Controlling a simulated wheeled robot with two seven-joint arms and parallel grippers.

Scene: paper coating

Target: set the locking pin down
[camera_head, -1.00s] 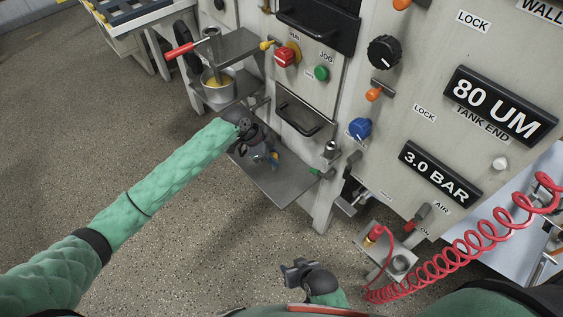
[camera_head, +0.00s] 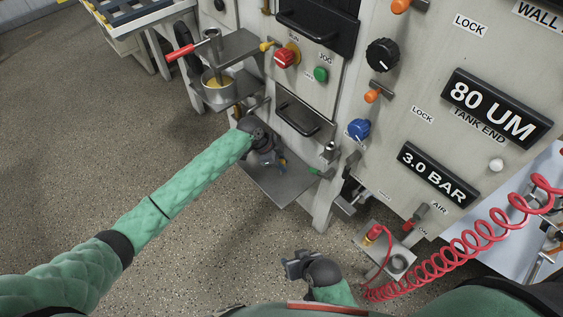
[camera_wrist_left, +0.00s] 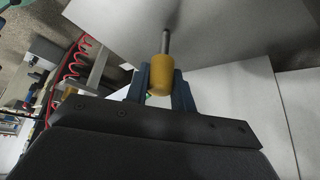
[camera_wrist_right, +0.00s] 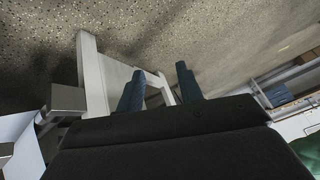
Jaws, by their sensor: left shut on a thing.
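The locking pin (camera_wrist_left: 160,76) has a yellow grip and a thin metal shaft. In the left wrist view it sits between the two fingers of my left gripper (camera_wrist_left: 160,88), which is shut on the yellow grip. The shaft points away from the gripper toward a pale grey surface; I cannot tell whether its tip touches. In the head view my left gripper (camera_head: 268,158) is over the grey metal shelf (camera_head: 285,190) on the machine front, and the pin is hidden there. My right gripper (camera_head: 292,268) is low in the middle; its fingers (camera_wrist_right: 160,88) are apart and empty.
Above the shelf is a drawer with a black handle (camera_head: 297,118). A coiled red air hose (camera_head: 455,262) hangs at the right. Open floor lies left of the shelf.

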